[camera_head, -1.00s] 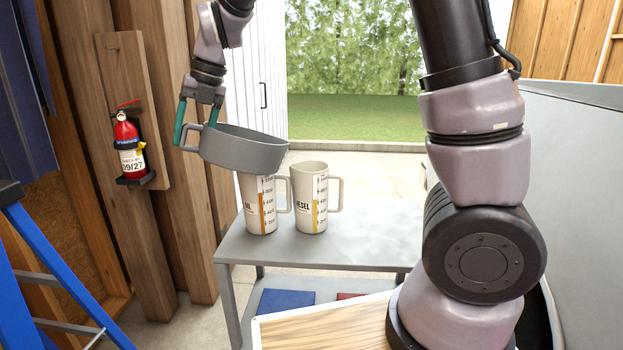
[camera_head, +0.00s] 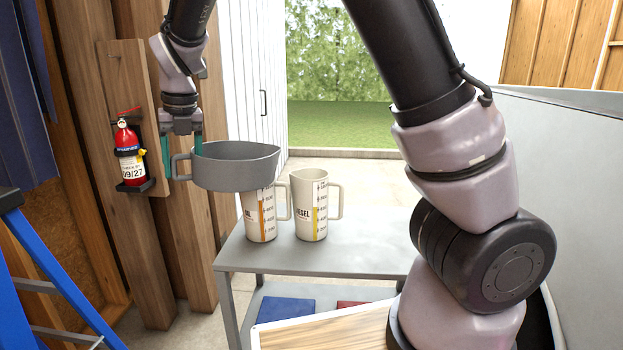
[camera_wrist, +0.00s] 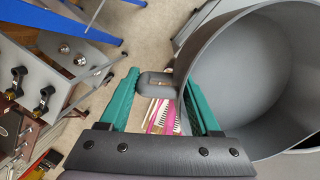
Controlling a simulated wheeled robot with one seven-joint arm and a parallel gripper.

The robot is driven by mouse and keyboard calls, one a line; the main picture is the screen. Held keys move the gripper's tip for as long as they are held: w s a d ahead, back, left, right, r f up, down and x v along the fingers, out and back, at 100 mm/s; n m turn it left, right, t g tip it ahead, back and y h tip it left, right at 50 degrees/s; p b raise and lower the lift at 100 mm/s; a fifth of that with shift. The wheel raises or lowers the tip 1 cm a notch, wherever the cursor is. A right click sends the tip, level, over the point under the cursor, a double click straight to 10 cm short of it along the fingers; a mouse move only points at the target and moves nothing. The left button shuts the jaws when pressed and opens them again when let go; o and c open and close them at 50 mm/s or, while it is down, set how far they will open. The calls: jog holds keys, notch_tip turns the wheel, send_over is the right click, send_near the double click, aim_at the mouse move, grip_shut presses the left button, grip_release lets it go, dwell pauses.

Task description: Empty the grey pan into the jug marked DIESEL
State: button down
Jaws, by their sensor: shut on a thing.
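My gripper (camera_head: 182,158) is shut on the handle of the grey pan (camera_head: 235,172), at the pan's left side. The pan is held in the air, roughly level, with a pointed lip at its right. In the wrist view the handle lies between the teal fingers (camera_wrist: 160,90), and the pan's grey inside (camera_wrist: 245,75) shows at right; I cannot tell how much liquid it holds. The jug marked DIESEL (camera_head: 309,208) stands upright on the grey cart, right of the pan's lip, its first letters partly out of sight. The pan is over or in front of the other jug's top.
A second cream jug (camera_head: 260,220), its label ending in "IL", stands close left of the DIESEL jug. The cart top (camera_head: 365,240) is clear to the right. A fire extinguisher (camera_head: 128,155) hangs on the post at left. A blue ladder (camera_head: 50,270) stands at lower left.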

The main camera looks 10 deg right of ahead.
jog(key=shift+a+f+h+b, duration=0.3)
jog(key=shift+a+f+h, duration=0.1)
jog(key=shift+f+h, duration=0.15)
